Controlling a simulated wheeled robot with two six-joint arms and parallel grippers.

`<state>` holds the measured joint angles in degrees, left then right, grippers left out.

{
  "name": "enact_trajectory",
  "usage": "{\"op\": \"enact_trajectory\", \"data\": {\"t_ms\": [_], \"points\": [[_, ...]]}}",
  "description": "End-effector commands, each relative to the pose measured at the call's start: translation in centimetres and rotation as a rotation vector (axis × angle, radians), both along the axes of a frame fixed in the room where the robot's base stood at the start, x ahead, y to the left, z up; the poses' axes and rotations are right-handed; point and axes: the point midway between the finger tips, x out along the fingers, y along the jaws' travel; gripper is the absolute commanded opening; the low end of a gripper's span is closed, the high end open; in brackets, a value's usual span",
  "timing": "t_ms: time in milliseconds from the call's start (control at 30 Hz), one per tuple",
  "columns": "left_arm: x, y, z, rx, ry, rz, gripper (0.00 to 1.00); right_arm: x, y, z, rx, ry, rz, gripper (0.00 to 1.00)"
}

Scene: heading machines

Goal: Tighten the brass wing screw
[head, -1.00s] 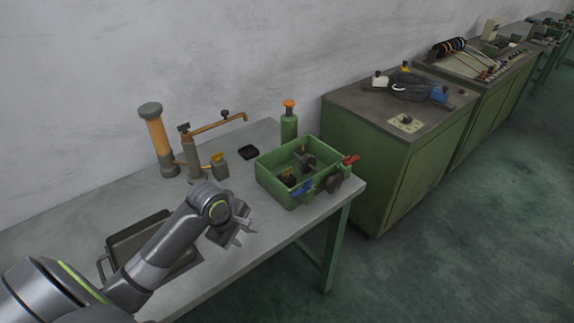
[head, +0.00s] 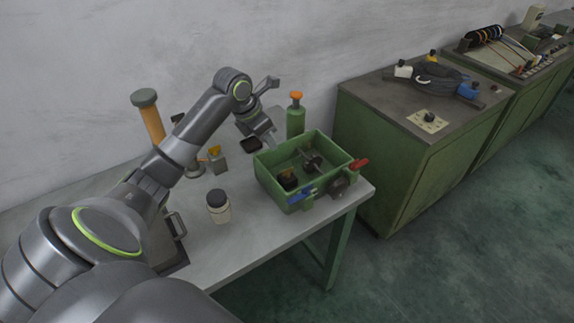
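The brass wing screw cannot be made out for certain. A small grey block with an orange-yellow piece on top (head: 215,153) stands on the bench beside the upright stand base (head: 195,168). The stand's orange swing arm is hidden behind my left arm. My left gripper (head: 266,132) hangs in front of the wall, above the back of the bench, pointing down and right near the black dish and left of the green bottle. It seems to hold nothing, but its finger gap is unclear. My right gripper is out of view.
A green bin (head: 311,190) with loose parts stands at the bench's right end. A green bottle with orange cap (head: 296,118), a black dish (head: 251,145), a dark-lidded jar (head: 218,208) and an orange column (head: 150,122) stand on the bench (head: 255,228). Green cabinets (head: 390,165) stand right.

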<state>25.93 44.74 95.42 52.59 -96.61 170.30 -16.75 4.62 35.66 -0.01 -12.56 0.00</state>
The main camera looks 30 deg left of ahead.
Motion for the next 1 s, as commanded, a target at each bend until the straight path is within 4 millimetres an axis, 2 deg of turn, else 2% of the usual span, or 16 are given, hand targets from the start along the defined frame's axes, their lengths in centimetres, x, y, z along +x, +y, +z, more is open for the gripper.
{"op": "enact_trajectory", "data": {"t_ms": [100,200,300,500,600,800,1000], "points": [[0.9,-0.6,-2.4,-0.007,0.004,0.0,0.27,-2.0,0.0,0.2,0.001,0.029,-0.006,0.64],[1.7,-0.9,-4.5,-0.005,0.003,0.001,0.27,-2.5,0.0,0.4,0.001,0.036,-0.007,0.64],[2.4,-1.2,-6.5,-0.005,0.004,-0.001,0.27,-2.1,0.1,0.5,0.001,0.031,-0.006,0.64],[3.9,-1.7,-10.2,-0.002,0.003,0.0,0.27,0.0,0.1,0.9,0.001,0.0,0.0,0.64],[4.4,-2.0,-11.6,-0.001,0.002,-0.002,0.27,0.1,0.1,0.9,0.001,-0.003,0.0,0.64],[5.1,-2.2,-13.3,0.0,0.0,-0.001,0.27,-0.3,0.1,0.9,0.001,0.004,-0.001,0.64],[5.3,-2.2,-13.8,0.002,0.0,-0.002,0.27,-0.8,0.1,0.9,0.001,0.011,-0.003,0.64]]}}
